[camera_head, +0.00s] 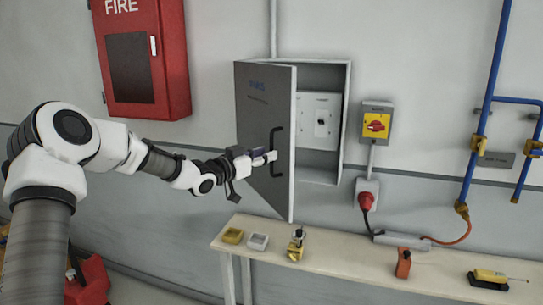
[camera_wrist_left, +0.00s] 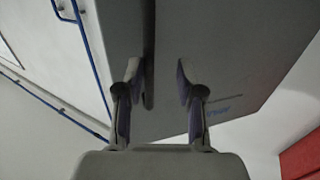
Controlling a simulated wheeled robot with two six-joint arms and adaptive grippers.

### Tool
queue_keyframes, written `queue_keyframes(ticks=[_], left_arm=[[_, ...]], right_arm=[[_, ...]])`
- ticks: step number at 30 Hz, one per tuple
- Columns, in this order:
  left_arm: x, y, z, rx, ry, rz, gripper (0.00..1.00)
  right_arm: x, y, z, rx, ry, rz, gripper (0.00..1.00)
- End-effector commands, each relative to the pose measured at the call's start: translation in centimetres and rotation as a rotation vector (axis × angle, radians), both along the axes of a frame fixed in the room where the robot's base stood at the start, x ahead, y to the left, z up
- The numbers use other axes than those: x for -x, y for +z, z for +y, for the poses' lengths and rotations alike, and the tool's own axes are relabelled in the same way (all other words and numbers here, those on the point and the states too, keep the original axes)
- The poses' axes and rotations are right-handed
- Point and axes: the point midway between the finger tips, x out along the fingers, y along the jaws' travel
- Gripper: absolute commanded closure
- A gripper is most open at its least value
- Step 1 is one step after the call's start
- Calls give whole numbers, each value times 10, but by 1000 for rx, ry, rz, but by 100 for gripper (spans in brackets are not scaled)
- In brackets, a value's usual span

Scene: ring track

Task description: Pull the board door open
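The grey board door (camera_head: 262,110) stands partly open, swung out from the wall cabinet (camera_head: 344,120). Its right edge is the nearer one, and part of the interior shows beside it. A black upright handle (camera_head: 275,135) is on the door near that edge. My left gripper (camera_head: 268,157) is at the handle. In the left wrist view, the fingers (camera_wrist_left: 159,75) are apart, with the dark handle (camera_wrist_left: 149,50) between them, close to the left finger and with a gap to the right one. Whether a finger touches the handle is unclear. My right gripper is not in view.
A narrow bench (camera_head: 330,264) with small tools stands below the door. A red fire cabinet (camera_head: 145,60) hangs to the left. A yellow switch box (camera_head: 376,123), a red plug (camera_head: 367,199) and blue pipes (camera_head: 487,100) are on the wall to the right.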

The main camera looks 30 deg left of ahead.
Motion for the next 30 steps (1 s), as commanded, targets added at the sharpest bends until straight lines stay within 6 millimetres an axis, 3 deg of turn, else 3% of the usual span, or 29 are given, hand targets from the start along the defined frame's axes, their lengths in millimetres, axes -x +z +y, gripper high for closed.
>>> queue_keyframes(ticks=[8,30], left_arm=[[3,1,3,3,2,1,63],[48,5,44,4,2,1,63]], right_arm=[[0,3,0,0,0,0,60],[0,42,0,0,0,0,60]])
